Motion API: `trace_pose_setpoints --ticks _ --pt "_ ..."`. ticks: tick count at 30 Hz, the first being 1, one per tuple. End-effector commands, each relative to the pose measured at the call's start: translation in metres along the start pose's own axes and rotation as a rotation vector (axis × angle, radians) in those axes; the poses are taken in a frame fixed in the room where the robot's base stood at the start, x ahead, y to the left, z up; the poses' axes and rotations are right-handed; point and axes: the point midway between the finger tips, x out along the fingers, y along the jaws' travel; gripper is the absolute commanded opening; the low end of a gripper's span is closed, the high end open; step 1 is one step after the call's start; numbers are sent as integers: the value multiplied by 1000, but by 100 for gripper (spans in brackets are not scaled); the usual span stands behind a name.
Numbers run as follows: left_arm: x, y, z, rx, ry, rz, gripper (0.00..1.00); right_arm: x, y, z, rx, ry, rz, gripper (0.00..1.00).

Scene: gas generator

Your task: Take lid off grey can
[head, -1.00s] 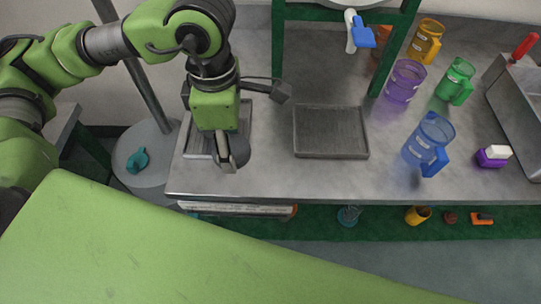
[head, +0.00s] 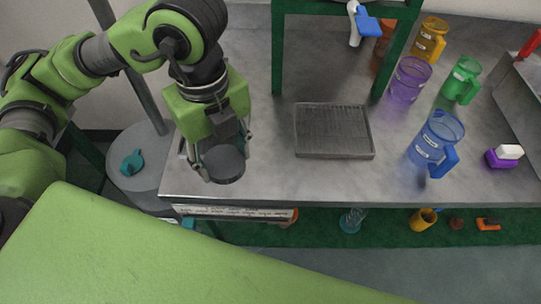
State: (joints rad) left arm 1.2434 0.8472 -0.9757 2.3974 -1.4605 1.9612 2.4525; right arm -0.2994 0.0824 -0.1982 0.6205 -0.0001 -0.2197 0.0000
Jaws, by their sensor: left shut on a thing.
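My left gripper (head: 220,160) points down at the table's left end, near the front edge. Its two fingers are shut on a dark grey round lid (head: 224,164), one finger on each side. The body of the grey can below it is mostly hidden by the lid and the gripper, so I cannot tell whether the lid is seated or lifted. My right gripper is not in view.
A grey drip tray (head: 334,131) lies right of the gripper. Purple (head: 409,80), green (head: 461,81), blue (head: 436,139) and yellow (head: 429,40) jugs stand farther right. A green frame (head: 278,50) rises behind. The table's front edge is close.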

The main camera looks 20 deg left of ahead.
Motion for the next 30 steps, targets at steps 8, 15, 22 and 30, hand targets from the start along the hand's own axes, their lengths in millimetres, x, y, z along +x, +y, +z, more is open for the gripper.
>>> trace_pose_setpoints --ticks 8,15,22,30 --pt "8 -16 4 -128 2 2 22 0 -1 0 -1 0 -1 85" --pt "32 -71 21 -126 1 2 22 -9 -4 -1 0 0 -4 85" --pt "71 -110 33 -125 1 2 22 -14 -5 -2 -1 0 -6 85" --pt "94 -128 39 -122 0 1 22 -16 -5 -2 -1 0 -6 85"
